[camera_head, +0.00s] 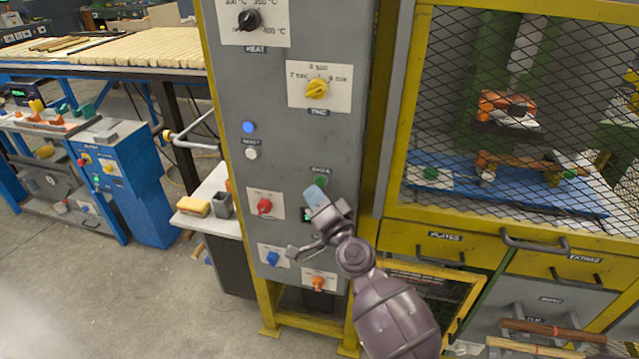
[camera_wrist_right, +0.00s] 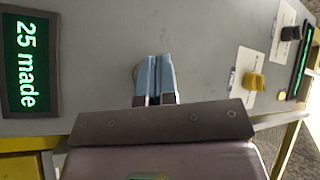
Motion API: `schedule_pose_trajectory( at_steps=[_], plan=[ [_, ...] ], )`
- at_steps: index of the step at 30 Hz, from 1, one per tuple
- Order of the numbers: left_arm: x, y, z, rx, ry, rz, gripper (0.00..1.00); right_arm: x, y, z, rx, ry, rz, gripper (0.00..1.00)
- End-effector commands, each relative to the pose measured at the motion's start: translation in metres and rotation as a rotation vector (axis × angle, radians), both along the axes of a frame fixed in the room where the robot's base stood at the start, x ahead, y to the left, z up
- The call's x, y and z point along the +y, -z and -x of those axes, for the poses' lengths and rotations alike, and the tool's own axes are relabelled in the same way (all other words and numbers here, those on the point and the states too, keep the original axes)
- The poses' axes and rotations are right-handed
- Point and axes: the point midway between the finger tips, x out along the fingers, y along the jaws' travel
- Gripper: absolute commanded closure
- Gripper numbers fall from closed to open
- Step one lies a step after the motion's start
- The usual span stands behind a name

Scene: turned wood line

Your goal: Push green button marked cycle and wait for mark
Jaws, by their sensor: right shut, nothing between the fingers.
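The green button (camera_head: 320,182) sits under a small label that seems to read CYCLE on the grey control panel (camera_head: 225,75). My right gripper (camera_head: 313,195) is shut and empty. Its pale blue fingertips are at the button's lower edge in the head view and partly cover it. Contact cannot be told. In the right wrist view the closed fingers (camera_wrist_right: 154,75) point at the panel; the button is mostly hidden behind them. A green display there (camera_wrist_right: 20,65) reads "25 made"; it shows partly behind my gripper in the head view (camera_head: 306,215). My left gripper is out of view.
The panel also has a blue lit lamp (camera_head: 249,127), a pale lamp (camera_head: 251,153), a yellow knob (camera_head: 317,89), a red knob (camera_head: 265,206), a blue knob (camera_head: 272,257) and an orange knob (camera_head: 318,283). A yellow-framed mesh cage (camera_head: 520,110) stands right.

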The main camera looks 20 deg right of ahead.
Motion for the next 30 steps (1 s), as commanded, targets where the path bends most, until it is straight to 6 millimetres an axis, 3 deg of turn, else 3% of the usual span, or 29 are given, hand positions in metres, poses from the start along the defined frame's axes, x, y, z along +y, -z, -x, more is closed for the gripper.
schedule_pose_trajectory(
  at_steps=[30],
  plan=[
    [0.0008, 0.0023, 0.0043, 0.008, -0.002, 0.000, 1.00, 0.0000, 0.0002, 0.0002, 0.000, 0.000, 0.000, 1.00]
  ],
)
